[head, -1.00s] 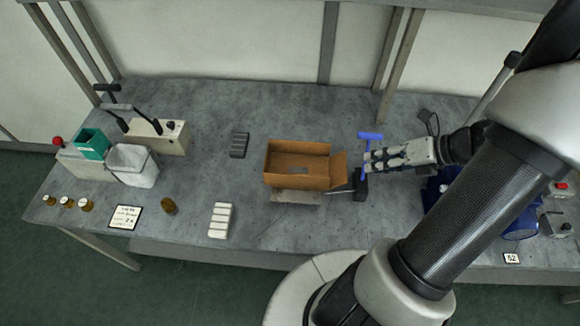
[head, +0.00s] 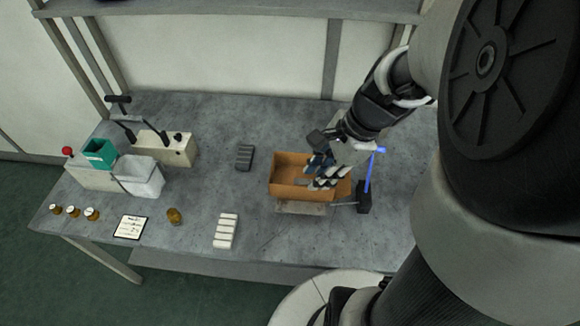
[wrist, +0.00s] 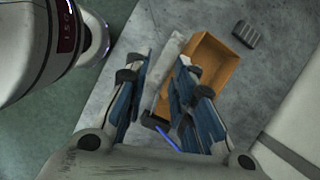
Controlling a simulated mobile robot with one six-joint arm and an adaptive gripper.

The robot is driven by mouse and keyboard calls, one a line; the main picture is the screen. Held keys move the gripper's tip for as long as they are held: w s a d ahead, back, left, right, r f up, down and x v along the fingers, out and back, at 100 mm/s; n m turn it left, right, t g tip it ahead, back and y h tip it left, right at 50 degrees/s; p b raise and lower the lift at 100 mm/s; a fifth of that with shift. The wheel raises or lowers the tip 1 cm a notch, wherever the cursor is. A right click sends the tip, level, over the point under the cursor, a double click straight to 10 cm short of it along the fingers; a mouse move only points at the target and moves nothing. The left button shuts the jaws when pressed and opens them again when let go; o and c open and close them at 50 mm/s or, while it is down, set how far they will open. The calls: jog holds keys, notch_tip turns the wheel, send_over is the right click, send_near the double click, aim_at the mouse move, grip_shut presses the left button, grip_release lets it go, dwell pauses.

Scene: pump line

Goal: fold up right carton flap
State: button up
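The open brown carton (head: 290,190) stands near the middle of the bench. In the wrist view the carton (wrist: 215,68) lies beyond the fingers, toward the upper right. My gripper (head: 320,172) is over the carton's right end, its fingers apart with nothing seen held between them. In the wrist view the gripper (wrist: 164,58) also shows spread fingers. The right flap (head: 344,188) shows only in part at the carton's right end; my gripper hides the rest, so its angle and any contact are unclear.
A blue-handled tool (head: 369,170) stands upright on a dark base just right of the carton. A grey plate (head: 300,208) lies in front of it. A dark ribbed block (head: 244,157) and a white ribbed block (head: 226,230) lie to the left, with clear bench between.

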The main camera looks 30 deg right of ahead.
jog(key=s+a+r+n+h, duration=0.1)
jog(key=a+r+n, duration=0.3)
jog(key=n, duration=0.5)
jog(key=shift+s+a+h, duration=0.4)
jog(key=shift+s+a, duration=0.05)
jog(key=shift+a, duration=0.7)
jog(key=shift+r, duration=0.1)
